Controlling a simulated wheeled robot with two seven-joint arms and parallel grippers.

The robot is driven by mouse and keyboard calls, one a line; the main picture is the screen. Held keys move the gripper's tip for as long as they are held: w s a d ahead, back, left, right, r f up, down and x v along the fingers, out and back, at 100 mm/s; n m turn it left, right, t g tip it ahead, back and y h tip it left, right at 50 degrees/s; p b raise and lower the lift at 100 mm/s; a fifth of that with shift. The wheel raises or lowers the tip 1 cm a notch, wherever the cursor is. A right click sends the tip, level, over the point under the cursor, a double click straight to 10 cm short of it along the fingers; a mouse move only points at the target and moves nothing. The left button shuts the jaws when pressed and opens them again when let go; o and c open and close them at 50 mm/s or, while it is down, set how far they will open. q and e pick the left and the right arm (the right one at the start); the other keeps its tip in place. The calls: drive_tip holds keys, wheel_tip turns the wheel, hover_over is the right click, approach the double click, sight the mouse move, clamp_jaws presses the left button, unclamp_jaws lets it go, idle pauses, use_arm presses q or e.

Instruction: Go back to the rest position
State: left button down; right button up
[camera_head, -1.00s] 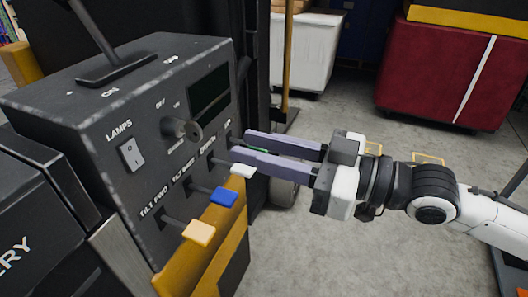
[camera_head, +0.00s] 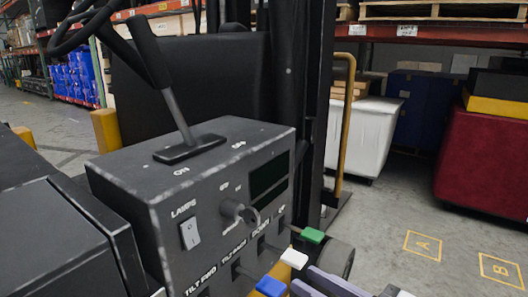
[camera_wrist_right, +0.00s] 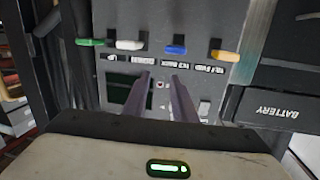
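My right gripper (camera_head: 322,286) is at the bottom edge of the head view, with only its purple fingers and a bit of the hand showing. In the right wrist view its two fingers (camera_wrist_right: 160,98) stand apart with nothing between them, pointing at the control panel. The dark control box (camera_head: 215,190) carries a green lever (camera_head: 312,235), a white lever (camera_head: 293,258) and a blue lever (camera_head: 271,286). The wrist view also shows a yellow lever (camera_wrist_right: 225,56). The fingers appear apart from the levers. My left gripper is not in view.
A key switch (camera_head: 238,211), a lamps switch (camera_head: 189,233) and a tall black lever (camera_head: 165,80) are on the box. A white bin (camera_head: 365,135) and a red tote (camera_head: 485,160) stand behind. Floor marked A (camera_head: 423,246) and B (camera_head: 500,270) is clear.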

drive_tip(key=s+d+f+m+h, duration=0.2)
drive_tip(key=f+h, duration=0.1)
drive_tip(key=f, duration=0.7)
drive_tip(key=s+d+f+m+h, duration=0.1)
drive_tip(key=s+f+m+h, duration=0.15)
drive_tip(key=f, duration=0.75)
drive_tip(key=s+d+f+m+g+h, duration=0.1)
drive_tip(key=s+d+f+g+h, duration=0.2)
drive_tip(key=s+f, duration=0.9)
drive_tip(key=shift+s+f+g+h, duration=0.2)
drive_tip(key=shift+f+g+h, duration=0.25)
drive_tip(key=shift+f, duration=0.5)
drive_tip(key=shift+d+m, duration=0.2)
drive_tip(key=shift+m, duration=0.05)
